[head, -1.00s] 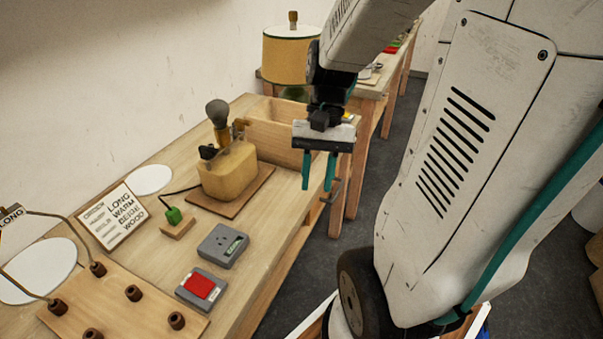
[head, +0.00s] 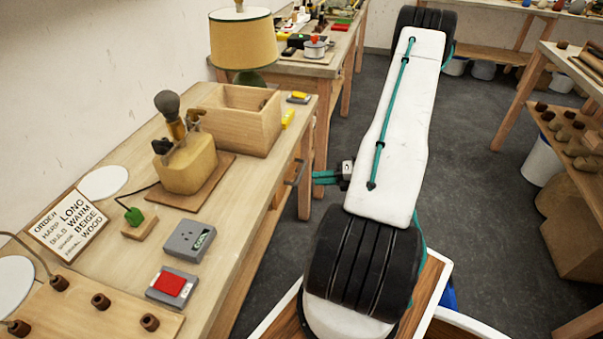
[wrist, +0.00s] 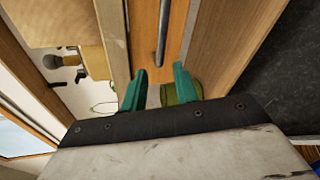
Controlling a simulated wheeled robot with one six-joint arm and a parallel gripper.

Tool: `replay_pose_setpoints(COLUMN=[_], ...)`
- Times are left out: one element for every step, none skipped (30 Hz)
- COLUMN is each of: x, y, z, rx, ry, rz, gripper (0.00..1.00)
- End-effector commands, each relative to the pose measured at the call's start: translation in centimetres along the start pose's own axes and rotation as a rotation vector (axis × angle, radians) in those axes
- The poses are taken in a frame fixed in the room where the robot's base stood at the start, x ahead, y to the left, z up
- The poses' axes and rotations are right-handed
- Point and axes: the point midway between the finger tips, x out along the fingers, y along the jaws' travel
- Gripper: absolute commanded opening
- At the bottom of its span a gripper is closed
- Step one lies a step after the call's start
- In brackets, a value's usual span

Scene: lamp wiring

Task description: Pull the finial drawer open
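The drawer's bar handle (head: 296,172) sticks out from the workbench's front side in the head view. In the wrist view the grey metal handle (wrist: 163,30) runs along a strip of orange-brown wood, which looks like the drawer front (wrist: 143,35). My gripper (head: 318,178) is at the bench's front, its teal fingers pointing left toward the handle, a small gap apart from it. In the wrist view my gripper (wrist: 160,84) is open, with nothing visible between the fingers. The handle lies ahead, roughly in line with the gap. Most of the drawer front is hidden in the head view.
Floor (head: 275,280) is clear beside the bench.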

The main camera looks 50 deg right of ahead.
Motion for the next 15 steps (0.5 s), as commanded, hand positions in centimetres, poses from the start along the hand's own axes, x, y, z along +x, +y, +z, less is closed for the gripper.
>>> replay_pose_setpoints(x=[-0.1,-0.2,-0.2,-0.3,-0.3,-0.3,-0.3,-0.1,0.1,0.4,0.8,1.4,1.9,2.4,3.1], y=[-0.8,-1.1,-1.3,-1.4,-1.4,-1.4,-1.4,-1.4,-1.4,-1.4,-1.4,-1.4,-1.4,-1.3,-1.3], z=[0.9,1.4,1.9,2.3,2.5,2.8,2.9,2.9,3.0,3.0,3.1,3.1,3.2,3.2,3.3], rx=[0.085,0.133,0.188,0.221,0.249,0.278,0.294,0.306,0.316,0.320,0.322,0.322,0.321,0.320,0.319], ry=[-0.047,-0.070,-0.093,-0.107,-0.116,-0.124,-0.127,-0.129,-0.130,-0.129,-0.128,-0.127,-0.127,-0.126,-0.125], rz=[-0.002,-0.001,0.000,0.001,0.003,0.005,0.006,0.008,0.009,0.009,0.010,0.010,0.010,0.010,0.010], gripper=[0.30,0.30,0.30,0.30,0.30,0.30,0.30,0.30,0.30,0.30,0.30,0.30,0.30,0.30,0.30])
